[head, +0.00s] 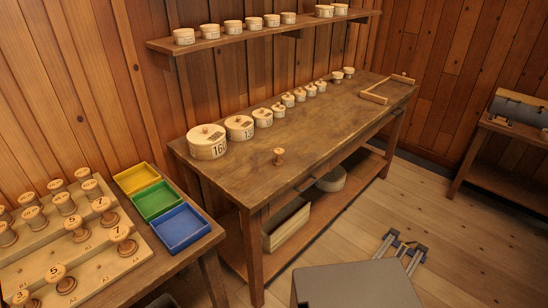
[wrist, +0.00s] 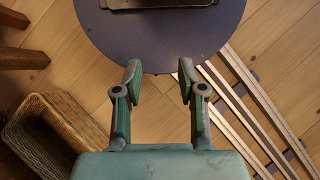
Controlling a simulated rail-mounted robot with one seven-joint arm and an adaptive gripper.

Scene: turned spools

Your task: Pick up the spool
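I cannot make out the gripper in the head view.
Round lidded boxes (head: 207,142) line the bench's back edge. A wooden frame (head: 388,88) lies at its far end. Yellow, green and blue trays (head: 181,230) sit left of the bench. The wrist view shows a wicker basket (wrist: 50,135), a dark disc (wrist: 160,40) and floor rails (wrist: 262,110).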

